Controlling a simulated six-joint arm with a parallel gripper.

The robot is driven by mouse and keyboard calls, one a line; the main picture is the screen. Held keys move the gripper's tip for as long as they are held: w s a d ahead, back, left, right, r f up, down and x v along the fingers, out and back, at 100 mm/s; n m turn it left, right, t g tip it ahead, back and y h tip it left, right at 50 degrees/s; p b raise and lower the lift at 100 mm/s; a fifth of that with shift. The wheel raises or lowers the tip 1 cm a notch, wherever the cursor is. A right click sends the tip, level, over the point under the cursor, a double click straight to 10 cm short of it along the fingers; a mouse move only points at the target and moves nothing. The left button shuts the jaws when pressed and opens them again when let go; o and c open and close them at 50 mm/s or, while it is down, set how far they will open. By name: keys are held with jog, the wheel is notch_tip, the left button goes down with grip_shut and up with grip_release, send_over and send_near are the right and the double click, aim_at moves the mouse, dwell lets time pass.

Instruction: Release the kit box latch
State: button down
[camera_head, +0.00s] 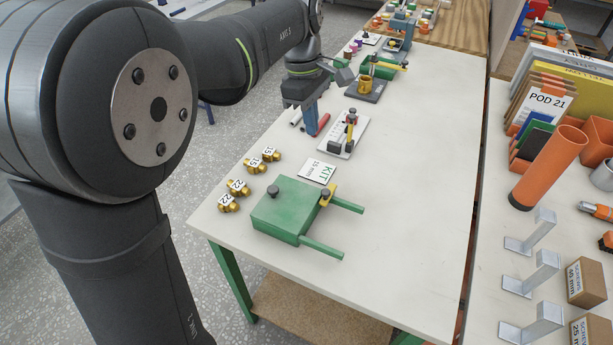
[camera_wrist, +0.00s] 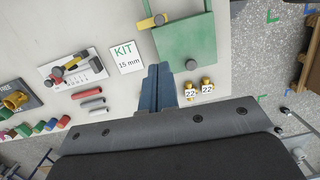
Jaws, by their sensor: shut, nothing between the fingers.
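The kit box (camera_head: 283,217) is a flat green box with two green bars sticking out on its right, lying on the white bench. A yellow latch (camera_head: 328,194) with a dark knob sits at its right edge, and a dark round knob (camera_head: 273,191) is on its left corner. In the wrist view the box (camera_wrist: 186,38) is at the top and the yellow latch (camera_wrist: 152,22) is at its upper left corner. My gripper (camera_head: 311,131) is above the bench beyond the box, apart from it. Its blue fingers (camera_wrist: 158,70) are shut and empty in the wrist view.
A KIT 15 mm card (camera_head: 318,171) lies beside the box. Several labelled brass fittings (camera_head: 238,187) stand to its left. A white plate with a yellow-handled valve (camera_head: 348,137) and pipe pieces (camera_wrist: 91,99) are near my gripper. The bench right of the box is clear.

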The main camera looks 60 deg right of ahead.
aim_at(329, 191)
jog(key=w+a+f+g, duration=0.1)
jog(key=w+f+g, duration=0.1)
jog(key=w+f, duration=0.4)
jog(key=shift+w+a+f+g, duration=0.15)
jog(key=shift+w+f+g, duration=0.2)
jog(key=shift+f, duration=0.4)
jog(key=x, duration=1)
jog(key=s, duration=0.2)
jog(key=shift+s, duration=0.3)
jog(key=shift+s+d, duration=0.2)
jog(key=shift+s, duration=0.5)
